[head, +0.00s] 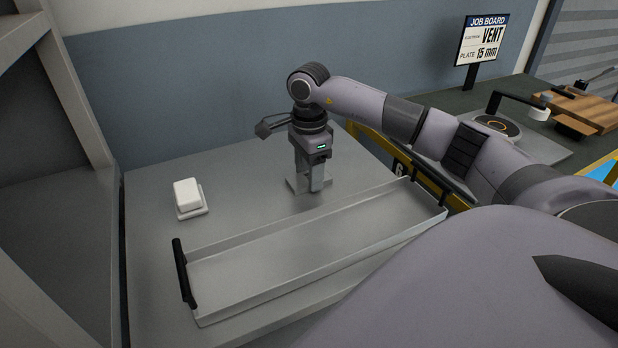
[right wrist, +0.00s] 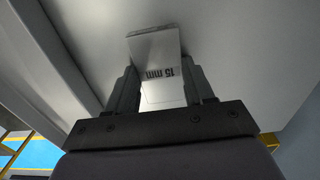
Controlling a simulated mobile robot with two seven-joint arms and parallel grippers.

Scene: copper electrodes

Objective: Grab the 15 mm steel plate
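The steel plate (right wrist: 154,47) shows in the right wrist view, with "15 mm" printed on it, upside down in that picture. My right gripper (right wrist: 163,77) has one finger on each side of it. The edges of the plate meet the fingers in the picture; I cannot tell whether they touch or grip. In the head view my right gripper (head: 309,181) points down at the grey table. Part of a metal piece (head: 296,186) shows beside its fingertips; its label is hidden there. My left gripper is not in view.
A long metal tray (head: 250,291) with black handles lies in front of the gripper on the table. A white block (head: 187,192) on a small base stands to the left. A job board (head: 485,44) reads "VENT" and "PLATE 15 mm". The table is clear between the block and gripper.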

